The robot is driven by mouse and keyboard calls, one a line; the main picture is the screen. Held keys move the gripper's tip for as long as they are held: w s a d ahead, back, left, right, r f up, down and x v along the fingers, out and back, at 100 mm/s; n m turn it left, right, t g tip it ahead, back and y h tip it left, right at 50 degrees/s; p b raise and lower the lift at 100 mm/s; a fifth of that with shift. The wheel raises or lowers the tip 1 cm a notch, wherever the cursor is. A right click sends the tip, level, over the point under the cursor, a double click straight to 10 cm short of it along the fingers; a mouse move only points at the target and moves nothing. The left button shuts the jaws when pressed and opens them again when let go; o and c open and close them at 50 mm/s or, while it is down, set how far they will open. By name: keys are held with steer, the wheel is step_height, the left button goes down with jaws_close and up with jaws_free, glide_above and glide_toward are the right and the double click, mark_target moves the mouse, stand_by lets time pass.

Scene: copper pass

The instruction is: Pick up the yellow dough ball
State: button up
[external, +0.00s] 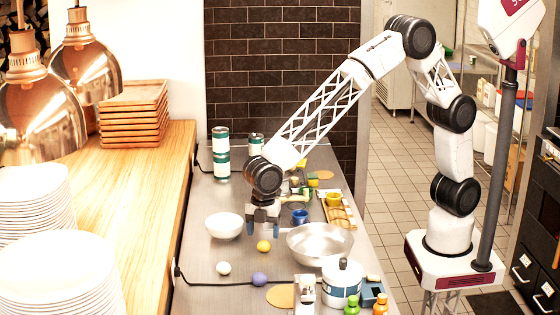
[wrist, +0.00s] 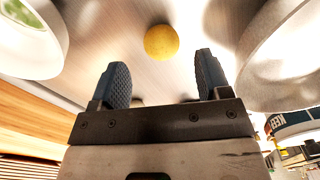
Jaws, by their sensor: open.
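The yellow dough ball (external: 264,246) lies on the steel counter in the external view, just in front of and below my gripper (external: 263,232). In the wrist view the yellow ball (wrist: 161,42) sits beyond the fingertips, roughly centred between them. My gripper (wrist: 158,75) is open with its two dark ribbed fingers apart and nothing between them. It points down above the counter, apart from the ball.
A white bowl (external: 225,225) stands left of my gripper and a wide metal bowl (external: 320,243) stands to the right. A white ball (external: 223,268) and a purple ball (external: 259,279) lie nearer the front. A white canister (external: 342,284) stands front right.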

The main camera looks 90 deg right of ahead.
mark_target(264, 241)
steer(key=shift+a+f, duration=0.15)
steer(key=shift+f, duration=2.05)
steer(key=c, duration=1)
steer(key=shift+r, duration=0.1)
steer(key=shift+r, duration=4.95)
